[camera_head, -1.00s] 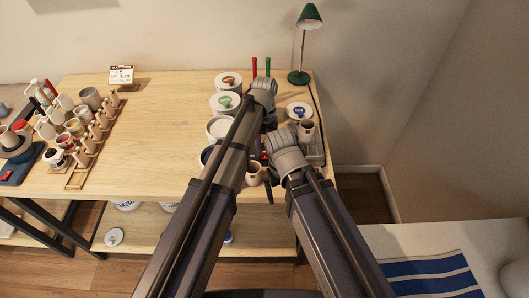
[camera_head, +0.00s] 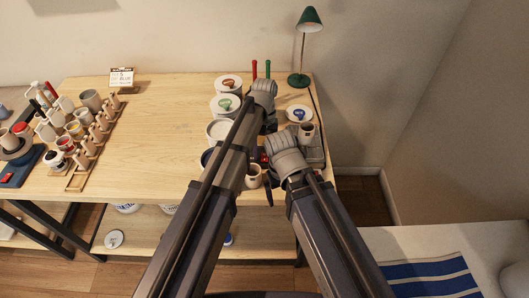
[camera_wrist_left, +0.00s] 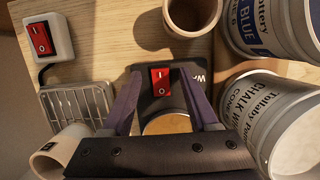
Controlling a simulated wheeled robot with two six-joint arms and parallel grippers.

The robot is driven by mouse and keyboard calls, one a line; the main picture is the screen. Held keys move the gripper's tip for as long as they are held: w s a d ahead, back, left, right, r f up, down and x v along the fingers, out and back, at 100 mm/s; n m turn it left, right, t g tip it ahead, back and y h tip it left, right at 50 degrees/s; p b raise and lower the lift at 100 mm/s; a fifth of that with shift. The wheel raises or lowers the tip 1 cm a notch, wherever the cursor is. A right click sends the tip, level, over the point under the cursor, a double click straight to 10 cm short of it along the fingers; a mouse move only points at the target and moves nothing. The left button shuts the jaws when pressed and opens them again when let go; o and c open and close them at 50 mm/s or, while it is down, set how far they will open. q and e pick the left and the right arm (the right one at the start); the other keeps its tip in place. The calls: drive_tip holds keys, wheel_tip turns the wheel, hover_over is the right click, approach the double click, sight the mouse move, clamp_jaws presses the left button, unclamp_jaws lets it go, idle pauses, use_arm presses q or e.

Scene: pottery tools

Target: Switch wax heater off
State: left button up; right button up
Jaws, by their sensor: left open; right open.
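The wax heater (camera_wrist_left: 158,98) is a dark box with a red rocker switch (camera_wrist_left: 160,79) and a partly hidden white label starting with "W". In the left wrist view, my left gripper (camera_wrist_left: 161,84) is open, its two purple-grey fingers on either side of the switch. I cannot tell whether they touch the box. A round tan surface shows below the switch, partly covered by the gripper. In the head view, my left gripper (camera_head: 268,122) is mostly hidden by its arm. My right gripper (camera_head: 268,186) is lower, near a beige cup, mostly hidden by its wrist.
A second red switch sits on a white box (camera_wrist_left: 42,38) beside a wire grid (camera_wrist_left: 76,106). A brown cup (camera_wrist_left: 190,14), a beige cup (camera_wrist_left: 60,152) and labelled tubs (camera_wrist_left: 272,118) crowd the heater. A green lamp (camera_head: 308,20) stands behind. The middle of the table (camera_head: 160,125) is clear.

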sight(265, 154)
use_arm(q)
drive_tip(key=p+v, duration=0.7)
drive_tip(key=shift+r, duration=0.25)
drive_tip(key=s+a+f+m+t+b, duration=0.1)
drive_tip(key=s+a+f+m, duration=0.1)
drive_tip(key=s, duration=0.7)
drive_tip(key=s+a+f+m+t+y+b, duration=0.1)
drive_tip(key=s+a, duration=0.3)
drive_tip(key=s, duration=0.4)
drive_tip(key=shift+s+f+m+t+b, duration=0.35)
drive_tip(key=shift+f+m+t+b, duration=0.05)
drive_tip(key=shift+b, duration=0.25)
